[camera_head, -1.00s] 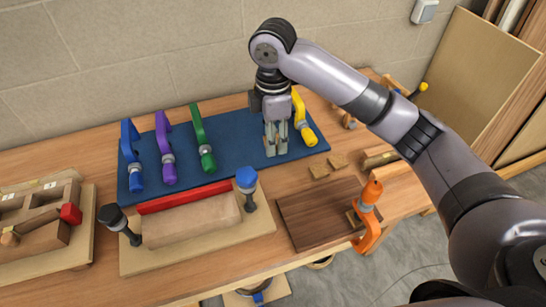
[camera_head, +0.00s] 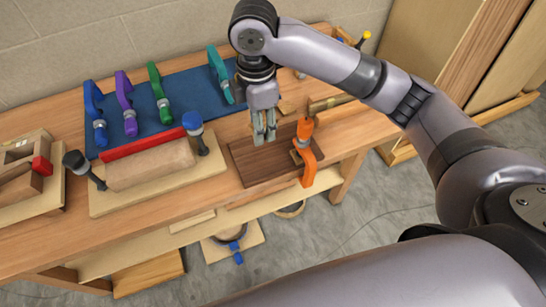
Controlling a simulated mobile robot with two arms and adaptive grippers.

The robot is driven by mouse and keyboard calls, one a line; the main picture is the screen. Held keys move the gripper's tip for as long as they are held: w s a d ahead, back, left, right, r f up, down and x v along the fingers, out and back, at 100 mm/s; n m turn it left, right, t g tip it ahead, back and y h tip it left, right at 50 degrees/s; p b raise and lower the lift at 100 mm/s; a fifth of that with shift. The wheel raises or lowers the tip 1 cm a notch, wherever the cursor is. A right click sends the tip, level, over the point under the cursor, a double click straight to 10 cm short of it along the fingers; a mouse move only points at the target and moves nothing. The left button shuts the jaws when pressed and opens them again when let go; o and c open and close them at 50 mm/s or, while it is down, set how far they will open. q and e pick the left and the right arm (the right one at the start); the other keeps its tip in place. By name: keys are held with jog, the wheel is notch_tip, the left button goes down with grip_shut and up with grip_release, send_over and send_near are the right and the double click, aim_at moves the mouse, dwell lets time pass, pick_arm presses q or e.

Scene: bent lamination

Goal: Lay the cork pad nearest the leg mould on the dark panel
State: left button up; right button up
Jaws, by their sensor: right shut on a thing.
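My right gripper (camera_head: 264,138) points down over the far middle of the dark panel (camera_head: 258,172), its fingers close together. It is shut on a cork pad, which the fingers almost entirely hide; I cannot tell whether the pad touches the panel. Another cork pad (camera_head: 287,107) lies on the bench behind the panel, partly covered by the gripper and arm. The tan mould (camera_head: 150,168) with a red bar (camera_head: 142,144) sits on a pale board left of the panel. I cannot tell if this is the leg mould. My left gripper is out of view.
An orange clamp (camera_head: 307,160) stands at the panel's right edge. Blue, purple, green and teal clamps (camera_head: 219,72) rest on the blue mat (camera_head: 185,100). Dark and blue-handled clamps stand at the tan mould's ends. A wooden form (camera_head: 22,172) with a red block is far left.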

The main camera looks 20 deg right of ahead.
notch_tip(320, 180, down, 7)
jog(key=p, duration=0.2)
send_over(262, 171)
notch_tip(262, 171, down, 5)
jog(key=shift+f, duration=0.6)
notch_tip(262, 171, down, 3)
jog(key=shift+r, duration=0.2)
jog(key=shift+d+f, duration=0.1)
jog(key=shift+f, duration=0.4)
jog(key=shift+o, duration=1.2)
jog(key=shift+f, duration=0.15)
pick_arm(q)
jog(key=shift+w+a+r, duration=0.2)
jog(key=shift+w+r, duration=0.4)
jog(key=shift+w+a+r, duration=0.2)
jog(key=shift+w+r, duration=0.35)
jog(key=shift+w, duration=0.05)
pick_arm(e)
jog(key=o, duration=0.4)
jog(key=shift+o, duration=0.2)
